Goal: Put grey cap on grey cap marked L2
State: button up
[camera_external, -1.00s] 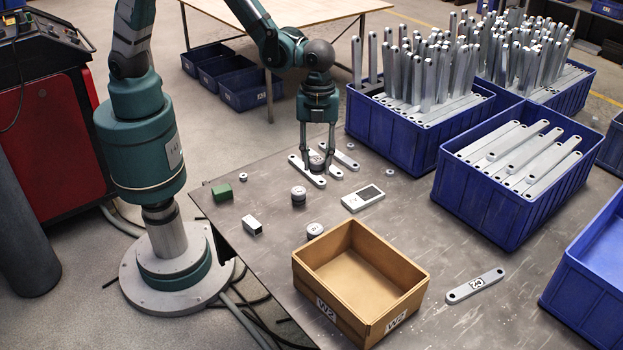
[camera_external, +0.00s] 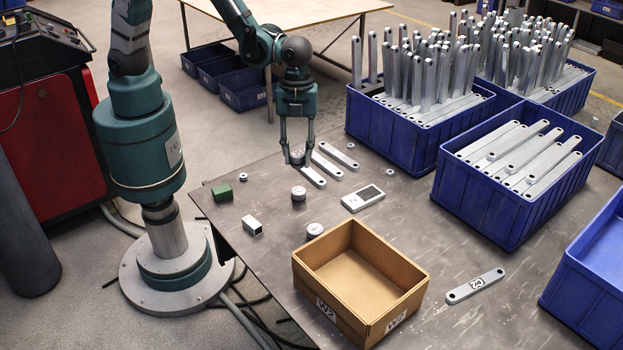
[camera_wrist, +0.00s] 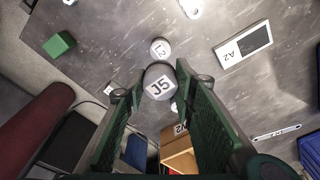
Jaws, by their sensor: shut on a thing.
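My gripper (camera_external: 297,160) is shut on a round grey cap marked J5 (camera_wrist: 159,84), above the table near the flat metal brackets. The held cap also shows between the fingers in the external view (camera_external: 297,157). The grey cap marked L2 (camera_wrist: 161,47) lies just beyond the held cap in the wrist view. In the external view the L2 cap (camera_external: 298,194) stands on the table, nearer the camera than my gripper and apart from it. Another round cap (camera_external: 314,230) lies by the cardboard box.
A cardboard box marked W2 (camera_external: 404,317) stands at the table's front. A green block (camera_external: 222,192), a small metal block (camera_external: 252,225) and a white A2 device (camera_external: 362,198) surround the L2 cap. Flat brackets (camera_external: 327,166) lie near my gripper; blue crates (camera_external: 405,140) stand at right.

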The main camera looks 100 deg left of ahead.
aim_at(298, 151)
jog(key=shift+f+b, duration=0.55)
jog(key=shift+f, duration=2.25)
jog(key=shift+f+b, duration=0.4)
jog(key=shift+f, duration=1.45)
jog(key=shift+f, duration=0.15)
jog(key=o, duration=0.9)
jog(key=shift+o, duration=0.3)
jog(key=shift+s+a+r+p, duration=0.1)
jog(key=shift+a+r+p, duration=0.25)
jog(key=shift+r, duration=1.7)
jog(key=shift+w+a+r+p, duration=0.15)
jog(key=shift+r+p, duration=0.25)
jog(key=shift+r, duration=1.6)
jog(key=shift+s+a+r+p, duration=0.15)
jog(key=shift+a+r+p, duration=0.2)
jog(key=shift+r, duration=1.7)
jog(key=shift+d, duration=0.15)
